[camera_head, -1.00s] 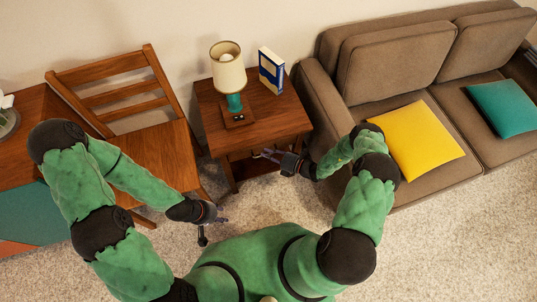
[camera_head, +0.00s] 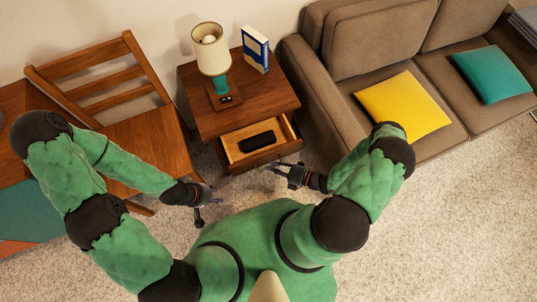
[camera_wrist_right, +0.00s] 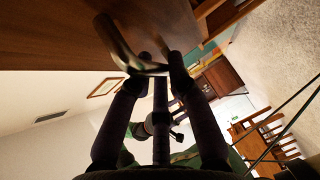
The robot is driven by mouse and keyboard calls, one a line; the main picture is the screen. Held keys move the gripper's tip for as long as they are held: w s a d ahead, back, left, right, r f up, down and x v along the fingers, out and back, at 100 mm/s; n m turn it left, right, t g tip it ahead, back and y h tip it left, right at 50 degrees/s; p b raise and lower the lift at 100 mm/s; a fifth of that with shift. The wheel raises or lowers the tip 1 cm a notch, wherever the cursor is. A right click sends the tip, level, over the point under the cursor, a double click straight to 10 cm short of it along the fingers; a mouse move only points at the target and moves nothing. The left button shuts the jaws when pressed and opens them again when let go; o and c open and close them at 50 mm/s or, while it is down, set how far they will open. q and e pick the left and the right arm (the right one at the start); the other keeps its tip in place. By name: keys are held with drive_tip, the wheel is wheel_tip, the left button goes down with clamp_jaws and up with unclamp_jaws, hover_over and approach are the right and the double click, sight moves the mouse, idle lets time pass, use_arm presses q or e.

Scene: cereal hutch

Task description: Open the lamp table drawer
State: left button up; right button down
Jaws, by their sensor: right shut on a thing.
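The lamp table (camera_head: 200,108) stands between the chair and the sofa. Its drawer (camera_head: 236,157) is pulled out toward me and shows a light wood inside with a black oblong thing (camera_head: 257,141) lying in it. My right gripper (camera_head: 272,167) is at the drawer front. In the right wrist view the fingers (camera_wrist_right: 160,68) are shut on the curved metal drawer handle (camera_wrist_right: 118,45), below the dark wood front. My left gripper (camera_head: 208,198) hangs in free air left of the table, apart from it; its fingers are too small to read.
A lamp (camera_head: 212,55) and a blue and white book (camera_head: 256,50) stand on the table top. A wooden chair (camera_head: 150,140) is at the left. A brown sofa (camera_head: 325,100) with cushions is close at the right. Carpet in front is clear.

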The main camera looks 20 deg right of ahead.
drive_tip(key=shift+s+d, duration=0.15)
drive_tip(key=shift+s, duration=1.1)
drive_tip(key=c, duration=1.4)
unclamp_jaws()
drive_tip(key=shift+r, duration=0.1)
